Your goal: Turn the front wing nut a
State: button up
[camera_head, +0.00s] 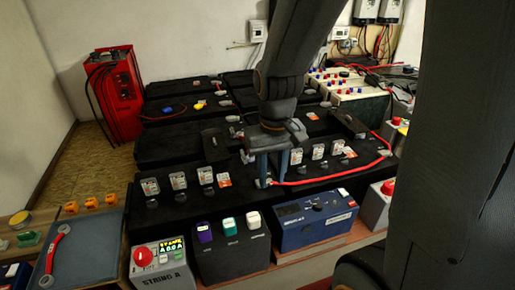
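My gripper (273,178) points down over the front row of black batteries (330,180). Its two blue-grey fingers are apart, with a visible gap between them. The left fingertip is at or just beside the near end of a red cable (325,178), where a small metal terminal (268,183) shows. I cannot make out the wing nut's shape there, as it is small and partly hidden by the fingers. I cannot tell whether the fingers touch anything.
Clear-topped caps (179,181) stand along the front batteries. A red charger (113,92) stands behind left.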

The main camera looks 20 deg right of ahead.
jog(key=w+f+b, duration=0.1)
jog(key=w+f, duration=0.1)
jog(key=w, duration=1.4)
jog(key=b, duration=0.1)
send_near(243, 153)
jog(key=shift+s, duration=0.25)
jog(key=shift+w+f, duration=0.2)
jog(key=shift+w, duration=0.15)
jog(key=shift+f, duration=0.25)
jog(key=shift+w+f+p, duration=0.1)
jog(key=shift+f+p, duration=0.4)
jog(key=shift+f, duration=3.1)
grip_shut()
